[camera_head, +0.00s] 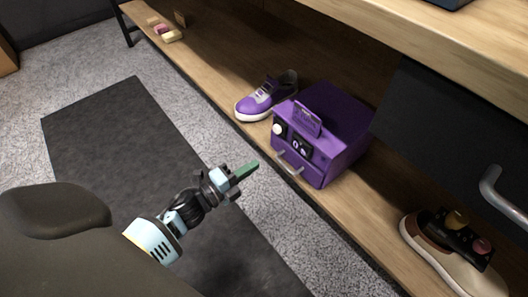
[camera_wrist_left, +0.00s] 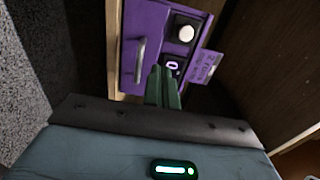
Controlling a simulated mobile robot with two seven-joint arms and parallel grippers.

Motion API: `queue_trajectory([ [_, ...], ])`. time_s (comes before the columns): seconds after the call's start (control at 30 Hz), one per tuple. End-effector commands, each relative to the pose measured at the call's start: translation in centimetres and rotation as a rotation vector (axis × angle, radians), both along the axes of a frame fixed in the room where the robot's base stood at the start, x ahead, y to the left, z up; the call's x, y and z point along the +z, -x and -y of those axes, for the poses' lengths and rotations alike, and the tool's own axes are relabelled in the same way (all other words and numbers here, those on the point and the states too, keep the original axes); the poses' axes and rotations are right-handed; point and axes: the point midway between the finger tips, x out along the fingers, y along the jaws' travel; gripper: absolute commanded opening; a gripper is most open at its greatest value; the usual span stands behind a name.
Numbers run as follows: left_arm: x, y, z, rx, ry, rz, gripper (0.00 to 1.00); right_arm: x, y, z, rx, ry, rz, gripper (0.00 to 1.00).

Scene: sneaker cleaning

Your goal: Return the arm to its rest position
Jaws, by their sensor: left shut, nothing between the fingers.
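My left gripper (camera_head: 246,170) shows in the head view, in front of the shelf and apart from the purple box. Its green fingers are shut with nothing between them. In the left wrist view the shut fingers (camera_wrist_left: 163,88) point at the front of the purple box (camera_wrist_left: 145,25). In the head view the purple box (camera_head: 343,112) stands on the low shelf, with a grey handle (camera_head: 289,164), a white knob (camera_head: 278,129) and a small dark display on its front. Its front looks closed. My right gripper is not in view.
A purple sneaker (camera_head: 262,101) sits on the wooden shelf (camera_head: 215,80) left of the box. A brown and cream shoe (camera_head: 451,262) stands at the lower right. Small blocks (camera_head: 168,34) lie at the far end. A dark mat (camera_head: 120,150) covers clear floor. A black drawer with a metal handle (camera_head: 492,190) overhangs the shelf.

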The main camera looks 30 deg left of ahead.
Motion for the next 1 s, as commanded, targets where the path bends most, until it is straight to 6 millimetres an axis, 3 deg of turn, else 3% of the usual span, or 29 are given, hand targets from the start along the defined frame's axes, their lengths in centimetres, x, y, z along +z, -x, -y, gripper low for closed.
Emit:
queue_trajectory([
  [0.1,0.1,1.9,-0.7,0.000,-0.001,-0.002,0.00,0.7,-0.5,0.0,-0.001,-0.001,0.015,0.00],
  [0.3,0.0,3.5,-1.3,0.000,0.000,0.000,0.00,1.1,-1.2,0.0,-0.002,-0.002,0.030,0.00],
  [0.77,0.0,3.7,-1.3,-0.001,0.000,0.001,0.00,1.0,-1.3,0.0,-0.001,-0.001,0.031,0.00],
  [0.87,0.9,3.7,-1.3,-0.001,0.000,0.006,0.00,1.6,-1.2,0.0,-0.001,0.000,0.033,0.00],
  [1.0,4.9,3.5,-1.3,-0.001,0.000,0.031,0.00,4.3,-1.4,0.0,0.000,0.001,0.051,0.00],
])
